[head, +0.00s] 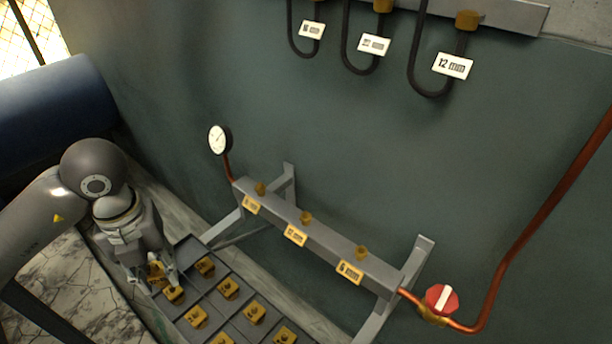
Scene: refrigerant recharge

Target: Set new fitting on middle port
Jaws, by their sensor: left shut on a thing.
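My left gripper (157,279) is at the left end of the fitting tray, pointing down. It is shut on a brass fitting (156,269), partly hidden by the fingers. Whether this fitting still touches the tray I cannot tell. The grey manifold bar (330,243) stands to the right of the gripper and carries three brass ports. The middle port (306,217) is a short brass stub above a yellow label (295,236) too small to read surely. The left port (260,188) and right port (361,252) look similar. My right gripper is out of view.
The dark compartment tray (213,285) holds several brass fittings. A pressure gauge (219,139) rises at the bar's left end. A red valve handle (441,299) and copper pipe (519,246) are at right. Hoses with labels, one reading 12 mm (453,65), hang on the wall.

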